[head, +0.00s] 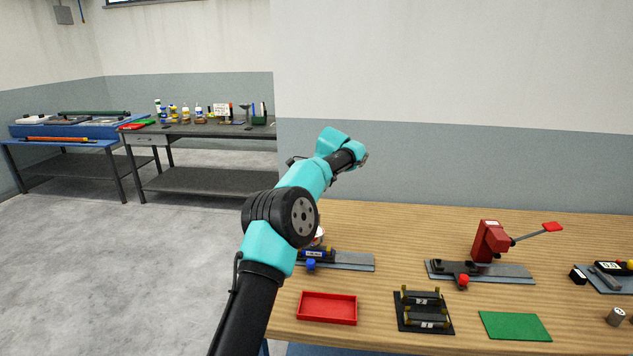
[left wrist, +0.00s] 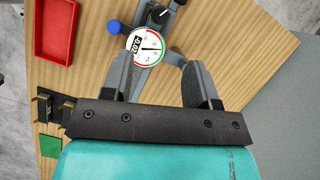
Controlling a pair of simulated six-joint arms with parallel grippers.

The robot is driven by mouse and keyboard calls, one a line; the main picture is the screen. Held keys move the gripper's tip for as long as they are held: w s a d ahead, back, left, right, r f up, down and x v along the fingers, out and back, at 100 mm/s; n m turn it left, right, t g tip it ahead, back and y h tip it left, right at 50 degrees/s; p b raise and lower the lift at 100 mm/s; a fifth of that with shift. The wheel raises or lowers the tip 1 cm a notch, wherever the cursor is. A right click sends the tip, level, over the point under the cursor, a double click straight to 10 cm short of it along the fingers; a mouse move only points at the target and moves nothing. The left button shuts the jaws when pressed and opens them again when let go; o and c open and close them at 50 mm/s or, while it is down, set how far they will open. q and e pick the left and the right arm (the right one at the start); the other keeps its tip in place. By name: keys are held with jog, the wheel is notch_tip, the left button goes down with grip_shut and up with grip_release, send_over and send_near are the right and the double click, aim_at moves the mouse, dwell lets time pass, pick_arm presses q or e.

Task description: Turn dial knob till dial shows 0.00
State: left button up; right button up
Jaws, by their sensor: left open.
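The round white dial (left wrist: 150,46) with a red and green rim sits on a grey fixture (left wrist: 150,78) in the left wrist view. Its small readout is rotated and hard to read; it looks like 0.02. A black knob (left wrist: 159,14) with a pale mark stands just beyond the dial, and a blue knob (left wrist: 114,27) is to its left. In the head view the blue knob (head: 310,266) shows, while my arm mostly hides the dial. My left gripper (left wrist: 157,75) is open above the fixture, its fingers apart with nothing held. My right gripper is not in view.
On the wooden table (head: 400,222) are a red tray (head: 327,308), a black stand (head: 422,311), a green mat (head: 514,326) and a fixture with a red lever press (head: 490,242). A grey bench (head: 200,130) with bottles stands behind. The table's back strip is clear.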

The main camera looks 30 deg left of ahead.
pick_arm(q)
jog(key=shift+v, duration=2.45)
jog(key=shift+d, duration=0.1)
jog(key=s+m+t, duration=0.1)
jog(key=m, duration=0.2)
jog(key=s+d+m+t, duration=0.1)
jog(key=s+m, duration=0.1)
jog(key=m, duration=0.1)
jog(key=shift+s+y, duration=0.2)
jog(key=shift+y, duration=0.2)
jog(key=shift+f, duration=0.1)
